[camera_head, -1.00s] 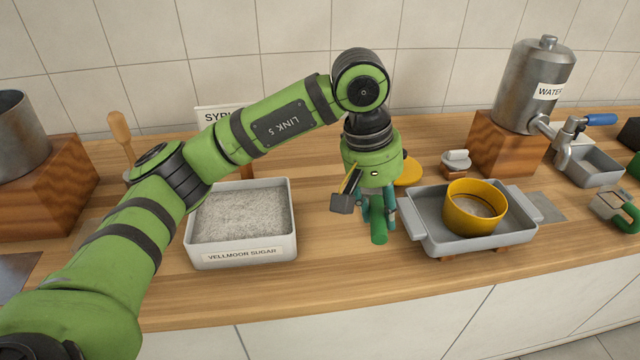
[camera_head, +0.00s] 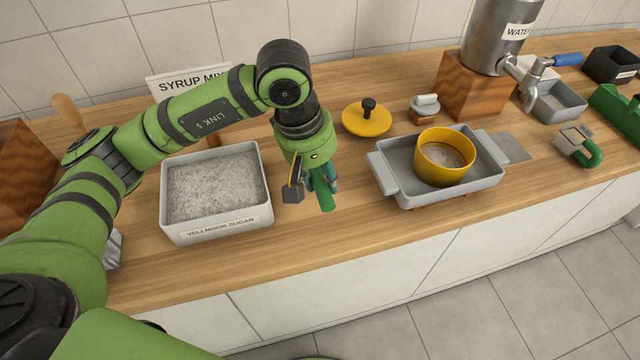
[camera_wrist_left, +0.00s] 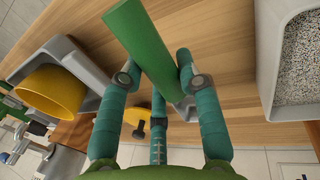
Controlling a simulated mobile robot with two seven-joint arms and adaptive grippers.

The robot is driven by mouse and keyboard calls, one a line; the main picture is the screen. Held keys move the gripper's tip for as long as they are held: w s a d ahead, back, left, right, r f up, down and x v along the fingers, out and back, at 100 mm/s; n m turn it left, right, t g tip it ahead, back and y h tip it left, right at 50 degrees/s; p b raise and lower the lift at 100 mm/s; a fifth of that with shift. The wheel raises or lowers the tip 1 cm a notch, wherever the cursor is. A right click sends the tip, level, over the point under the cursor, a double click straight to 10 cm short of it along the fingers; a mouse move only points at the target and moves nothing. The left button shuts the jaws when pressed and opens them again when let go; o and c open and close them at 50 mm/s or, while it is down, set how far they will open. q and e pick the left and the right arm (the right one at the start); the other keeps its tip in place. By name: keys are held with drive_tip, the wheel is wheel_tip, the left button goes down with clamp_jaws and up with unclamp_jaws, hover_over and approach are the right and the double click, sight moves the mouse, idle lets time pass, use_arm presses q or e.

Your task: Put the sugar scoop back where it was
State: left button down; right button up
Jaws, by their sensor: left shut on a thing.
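My left gripper (camera_head: 322,182) is shut on the green handle of the sugar scoop (camera_head: 326,200), above the counter between the sugar tub and the grey tray. In the left wrist view the handle (camera_wrist_left: 145,45) slants between the teal fingers (camera_wrist_left: 160,85); a small grey part shows at its lower end. The scoop's bowl is mostly hidden. The white tub labelled VELLMOOR SUGAR (camera_head: 215,228) stands left of the gripper, full of pale grains; it also shows at right in the left wrist view (camera_wrist_left: 268,60). My right gripper is not in view.
A yellow pot (camera_head: 445,165) sits in the grey handled tray (camera_head: 405,195). A yellow lid (camera_head: 362,122) lies behind. A metal water urn (camera_head: 490,40) on a wooden block stands back right. A SYRUP MIX sign (camera_head: 185,82) stands behind the sugar. Bare counter lies around the gripper.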

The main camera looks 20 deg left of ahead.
use_arm(q)
drive_tip(key=x, duration=0.3)
drive_tip(key=shift+s+a+f+p, duration=0.1)
drive_tip(key=shift+s+a+p, duration=0.2)
drive_tip(key=shift+p, duration=0.1)
drive_tip(key=shift+w+f, duration=0.1)
drive_tip(key=shift+f, duration=0.4)
drive_tip(key=shift+f+b, duration=0.2)
drive_tip(key=shift+b, duration=0.1)
drive_tip(key=c, duration=0.9)
unclamp_jaws()
drive_tip(key=shift+r, duration=0.1)
drive_tip(key=shift+o, duration=0.2)
drive_tip(key=shift+a+r, duration=0.1)
drive_tip(key=shift+r, duration=0.45)
drive_tip(key=v, duration=1.1)
